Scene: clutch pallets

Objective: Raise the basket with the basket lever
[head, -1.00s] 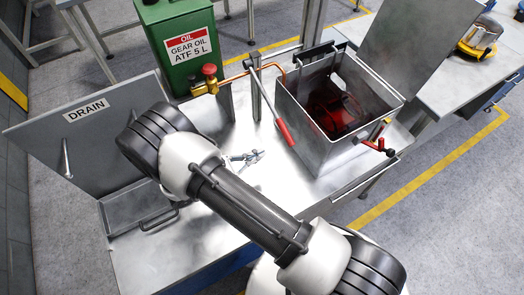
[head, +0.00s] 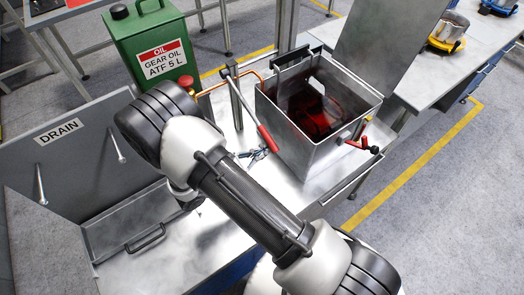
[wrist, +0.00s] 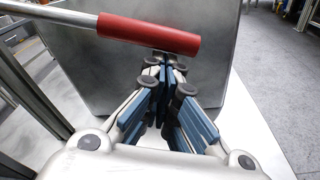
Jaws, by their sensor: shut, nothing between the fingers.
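The basket lever (head: 247,108) is a grey rod pivoted at a post, slanting down to a red grip (head: 268,138) beside the metal tank (head: 305,150). The tank holds dark red liquid; I cannot make out the basket clearly in it. My gripper (head: 258,154) is just below and left of the red grip's lower end, mostly hidden by my arm. In the wrist view my gripper (wrist: 170,72) is shut and empty, with blue finger pads together. The red grip (wrist: 150,33) crosses above the fingertips, in front of the tank wall (wrist: 95,75).
A green oil can (head: 150,50) stands behind, with a copper pipe (head: 245,77) running to the tank. A red-handled valve (head: 362,145) sticks out at the tank's right. A drain tray (head: 130,235) lies at left below the DRAIN panel (head: 70,140).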

